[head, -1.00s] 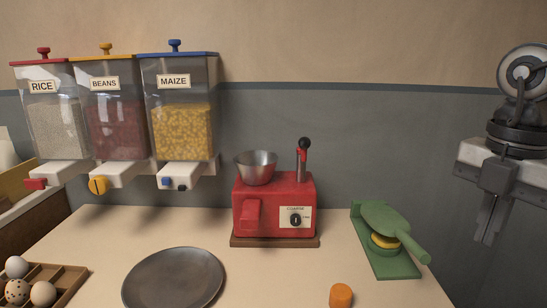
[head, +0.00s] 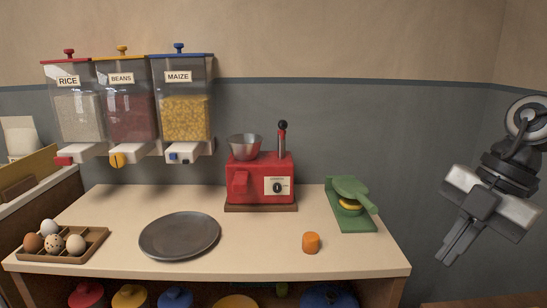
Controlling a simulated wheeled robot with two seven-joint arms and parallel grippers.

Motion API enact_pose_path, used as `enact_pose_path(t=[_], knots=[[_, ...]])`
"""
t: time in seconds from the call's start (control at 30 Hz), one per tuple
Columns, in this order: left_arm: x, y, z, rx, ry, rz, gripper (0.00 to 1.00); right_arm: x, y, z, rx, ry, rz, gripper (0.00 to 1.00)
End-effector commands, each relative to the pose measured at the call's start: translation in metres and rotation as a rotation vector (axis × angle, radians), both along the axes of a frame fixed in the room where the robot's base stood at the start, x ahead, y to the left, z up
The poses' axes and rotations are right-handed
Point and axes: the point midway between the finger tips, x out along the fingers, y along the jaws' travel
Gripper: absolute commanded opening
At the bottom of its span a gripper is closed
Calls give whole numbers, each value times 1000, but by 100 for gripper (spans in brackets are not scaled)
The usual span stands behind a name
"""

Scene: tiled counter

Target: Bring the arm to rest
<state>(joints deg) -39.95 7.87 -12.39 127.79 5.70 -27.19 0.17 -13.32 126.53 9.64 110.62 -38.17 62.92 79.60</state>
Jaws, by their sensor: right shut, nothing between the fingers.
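My right gripper (head: 455,245) hangs at the right of the head view, beyond the counter's right edge. Its two fingers point down and to the left, lie together and hold nothing. It is apart from the counter and everything on it. My left gripper does not show.
The counter (head: 120,208) holds a green press (head: 352,220), an orange cylinder (head: 311,243), a red mill (head: 262,180), a dark plate (head: 180,236) and an egg tray (head: 88,247). Dispensers (head: 183,108) hang on the wall. Coloured lids (head: 130,296) show below the counter.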

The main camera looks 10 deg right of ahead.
Motion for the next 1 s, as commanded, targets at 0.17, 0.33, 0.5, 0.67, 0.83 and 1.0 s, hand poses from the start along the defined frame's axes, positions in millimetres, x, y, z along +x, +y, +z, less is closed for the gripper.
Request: enact_pose_path(t=[0.17, 0.33, 0.5, 0.67, 0.83, 1.0], knots=[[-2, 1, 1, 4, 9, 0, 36, 5, 13, -23, 243, -62, -21, 0], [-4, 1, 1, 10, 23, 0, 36, 14, 28, -49, 542, -176, -115, 0], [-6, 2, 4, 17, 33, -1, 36, 22, 37, -84, 846, -335, -366, 0], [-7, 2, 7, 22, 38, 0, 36, 20, 39, -128, 997, -436, -700, 0], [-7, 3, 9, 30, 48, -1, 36, -1, 53, -187, 1015, -428, -1092, 0], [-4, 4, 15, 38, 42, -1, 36, -38, 93, -240, 940, -286, -1418, 0]])
